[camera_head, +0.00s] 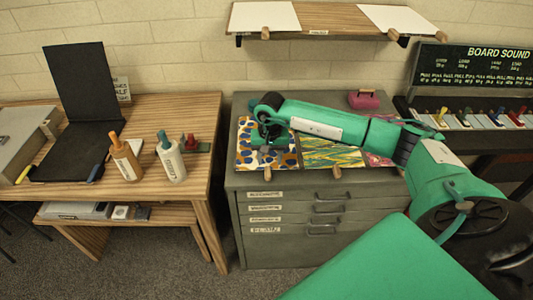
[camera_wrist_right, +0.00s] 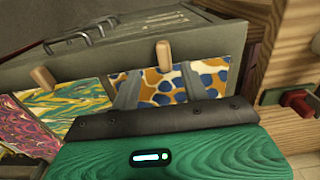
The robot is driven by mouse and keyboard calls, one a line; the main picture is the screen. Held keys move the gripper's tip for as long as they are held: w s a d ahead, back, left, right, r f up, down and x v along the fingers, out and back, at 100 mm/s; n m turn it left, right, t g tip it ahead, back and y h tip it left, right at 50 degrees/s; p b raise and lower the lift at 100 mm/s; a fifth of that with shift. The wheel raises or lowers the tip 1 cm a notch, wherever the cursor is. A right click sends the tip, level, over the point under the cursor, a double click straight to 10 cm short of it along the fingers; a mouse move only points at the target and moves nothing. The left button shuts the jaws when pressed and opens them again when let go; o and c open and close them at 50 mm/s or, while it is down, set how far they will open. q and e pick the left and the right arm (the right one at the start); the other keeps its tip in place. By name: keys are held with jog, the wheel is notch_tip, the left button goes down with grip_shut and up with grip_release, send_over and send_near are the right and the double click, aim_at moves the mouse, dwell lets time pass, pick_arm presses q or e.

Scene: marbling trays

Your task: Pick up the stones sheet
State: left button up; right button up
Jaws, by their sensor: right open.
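The stones sheet (camera_head: 246,154), patterned with blue and orange blobs on white, lies at the left of the grey cabinet top. It has a wooden peg (camera_head: 264,173) at its front edge. In the right wrist view, the stones sheet (camera_wrist_right: 216,76) and its peg (camera_wrist_right: 164,55) show beyond the dark gripper body. My right gripper (camera_head: 271,144) is over the sheet, hiding part of it, with its jaws open. Its two grey fingers (camera_wrist_right: 160,86) show over the pattern. I cannot tell whether they touch the sheet. My left gripper is not in view.
A yellow-green swirled sheet (camera_head: 335,153) lies close right of the stones sheet, and a pink one (camera_head: 378,160) beyond it. A wooden table (camera_head: 185,108) with two bottles stands left. A shelf (camera_head: 333,20) hangs above.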

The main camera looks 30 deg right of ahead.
aim_at(268, 173)
jog(key=shift+f, duration=0.7)
jog(key=shift+a+f+p, duration=0.2)
jog(key=shift+f+p, duration=0.3)
jog(key=shift+p, duration=0.2)
notch_tip(268, 173, down, 3)
jog(key=shift+w+a+f+p, duration=0.1)
jog(key=shift+a+f+p, duration=0.05)
jog(key=shift+p, duration=0.8)
jog(key=shift+f, duration=0.5)
grip_shut()
